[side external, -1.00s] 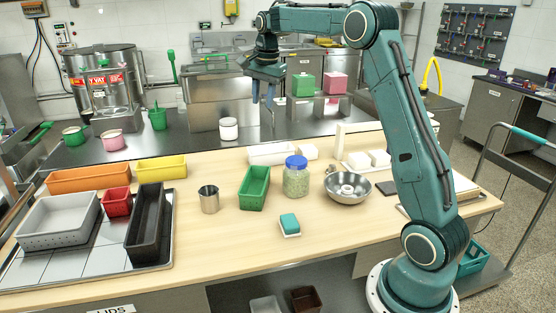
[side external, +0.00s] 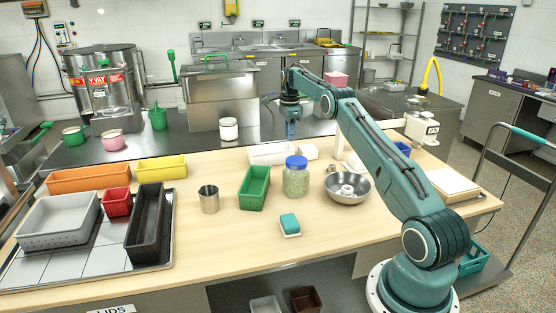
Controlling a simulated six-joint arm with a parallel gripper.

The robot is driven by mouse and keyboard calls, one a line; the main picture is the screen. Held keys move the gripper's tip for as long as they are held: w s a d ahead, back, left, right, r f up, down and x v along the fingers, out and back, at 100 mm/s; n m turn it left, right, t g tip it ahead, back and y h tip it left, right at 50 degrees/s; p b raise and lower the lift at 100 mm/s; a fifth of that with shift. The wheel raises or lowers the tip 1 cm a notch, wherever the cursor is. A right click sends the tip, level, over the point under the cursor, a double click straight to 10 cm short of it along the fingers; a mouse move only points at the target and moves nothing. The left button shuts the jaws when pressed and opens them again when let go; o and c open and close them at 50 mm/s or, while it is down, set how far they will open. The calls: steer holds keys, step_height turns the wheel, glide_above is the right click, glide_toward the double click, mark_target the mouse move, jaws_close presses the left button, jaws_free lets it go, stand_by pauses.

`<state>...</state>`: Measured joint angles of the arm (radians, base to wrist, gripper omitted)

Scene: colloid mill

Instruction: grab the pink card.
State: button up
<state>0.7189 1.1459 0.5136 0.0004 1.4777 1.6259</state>
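I can make out no flat pink card. A pink box-shaped block (side external: 336,78) stands at the back on the steel surface, partly covered by my arm. A pink-rimmed pot (side external: 112,140) stands at the back left. My gripper (side external: 291,134) points down above the back edge of the wooden table, behind the white tray (side external: 271,153). It is in front of and to the left of the pink block, apart from it. Its fingers are seen edge-on, so I cannot tell their opening or whether anything is between them.
A blue-lidded jar (side external: 296,177), a steel bowl (side external: 347,188) and a green tray (side external: 254,188) stand on the table near my gripper. A white device (side external: 421,128) is at the right.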

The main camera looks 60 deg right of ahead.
steer(key=shift+s+d+f, duration=0.15)
steer(key=shift+d+f, duration=0.1)
steer(key=shift+f, duration=0.05)
steer(key=shift+f, duration=0.1)
steer(key=shift+f, duration=4.2)
steer(key=shift+a+f, duration=0.1)
steer(key=shift+f, duration=2.5)
jaws_close()
